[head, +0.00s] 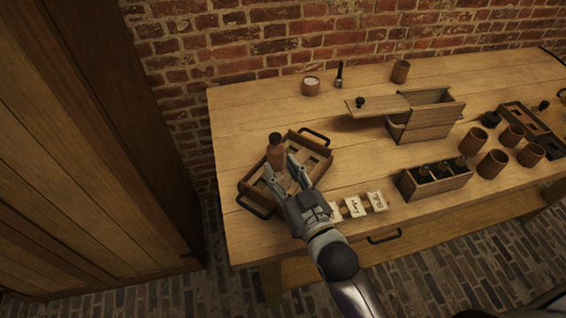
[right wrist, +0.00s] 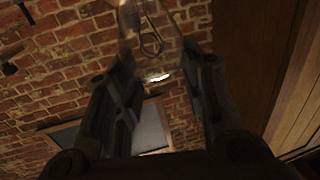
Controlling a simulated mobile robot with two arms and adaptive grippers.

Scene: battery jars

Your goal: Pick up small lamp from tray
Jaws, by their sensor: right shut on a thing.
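My right gripper (head: 281,168) is over the wooden tray (head: 318,141) at the left end of the table. In the right wrist view, its fingers (right wrist: 160,55) are apart, with a pale, see-through thing with a wire loop, seemingly the small lamp (right wrist: 150,38), at their tips. The lamp is too small to make out in the head view. An orange-brown jar with a dark top (head: 276,155) stands upright in the tray, just beyond the fingertips. My left gripper is not in view.
The table (head: 240,110) has free room behind the tray. Paper cards (head: 355,207) lie right of my wrist. A wooden rack of dark bottles (head: 434,180), a box with a slid lid (head: 425,118) and several brown cups (head: 492,163) stand further right. A brick wall (head: 270,35) is behind.

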